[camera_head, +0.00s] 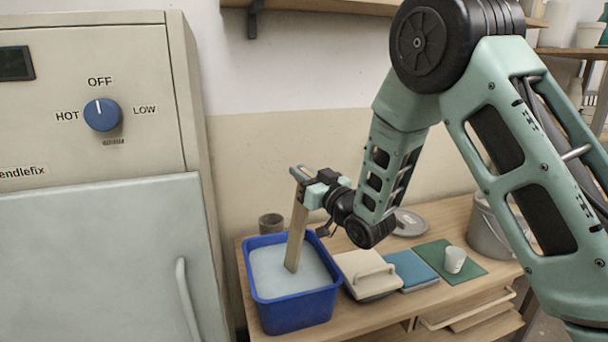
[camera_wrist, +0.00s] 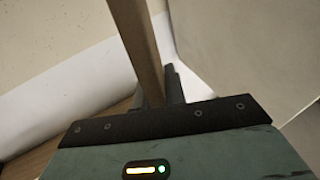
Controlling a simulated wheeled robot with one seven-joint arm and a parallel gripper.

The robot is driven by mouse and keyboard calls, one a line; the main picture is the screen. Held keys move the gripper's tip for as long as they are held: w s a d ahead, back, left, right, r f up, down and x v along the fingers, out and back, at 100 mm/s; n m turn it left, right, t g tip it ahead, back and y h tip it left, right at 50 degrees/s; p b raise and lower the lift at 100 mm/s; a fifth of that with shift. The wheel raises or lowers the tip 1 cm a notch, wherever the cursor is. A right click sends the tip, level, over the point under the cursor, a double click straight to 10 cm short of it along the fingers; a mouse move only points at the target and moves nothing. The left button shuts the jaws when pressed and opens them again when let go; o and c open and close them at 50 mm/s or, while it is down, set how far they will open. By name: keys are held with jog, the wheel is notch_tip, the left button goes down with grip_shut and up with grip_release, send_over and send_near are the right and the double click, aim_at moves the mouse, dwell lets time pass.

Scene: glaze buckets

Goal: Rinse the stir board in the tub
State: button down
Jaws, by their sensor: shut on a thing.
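The stir board (camera_head: 297,238) is a flat wooden strip, held nearly upright with a slight tilt. My gripper (camera_head: 302,176) is shut on its upper part. The board's lower end goes into the pale liquid in the blue tub (camera_head: 292,313), so its tip is hidden. The tub stands at the left end of the wooden bench. In the wrist view the board (camera_wrist: 138,45) runs up from between the fingers, and the fingertips (camera_wrist: 165,88) are partly hidden by the board and the gripper body.
A dark cup (camera_head: 271,223) stands behind the tub. Right of the tub are a cream handled lid or box (camera_head: 362,265), a blue item (camera_head: 410,268), a green mat (camera_head: 445,268) with a white cup (camera_head: 455,260), and a grey bucket (camera_head: 488,230). A kiln-like cabinet (camera_head: 95,240) stands left.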

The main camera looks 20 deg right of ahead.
aim_at(296, 197)
notch_tip(296, 197, down, 7)
jog(key=w+b, duration=0.1)
jog(key=b, duration=0.4)
jog(key=shift+a+r+b, duration=0.2)
jog(key=shift+a+b, duration=0.15)
jog(key=shift+a, duration=0.05)
